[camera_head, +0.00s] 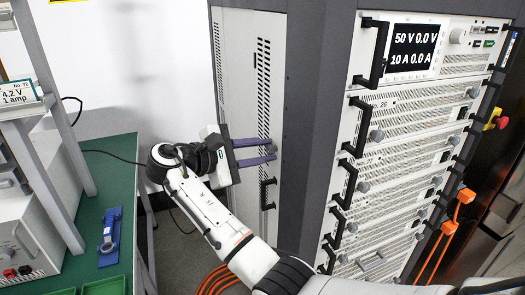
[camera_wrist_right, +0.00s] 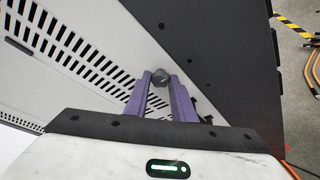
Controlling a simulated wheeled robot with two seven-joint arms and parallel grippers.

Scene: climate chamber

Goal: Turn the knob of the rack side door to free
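The rack side door (camera_head: 239,100) is a pale panel with slotted vents on the left side of the rack. Its small round dark knob (camera_wrist_right: 160,77) shows in the right wrist view, at the tips of my right gripper's purple fingers. My right gripper (camera_head: 272,149) points at the door in the head view, one finger above the other. In the right wrist view the fingertips (camera_wrist_right: 161,76) stand apart, one on each side of the knob. I cannot tell whether they touch it. The knob's turn position is not clear. My left gripper is not in view.
The rack's front (camera_head: 400,160) has black handles and a display. A black door handle (camera_head: 267,194) is below my right gripper. A green bench (camera_head: 112,190) with a blue tool (camera_head: 110,232) stands at left. Orange cables (camera_head: 216,280) lie on the floor.

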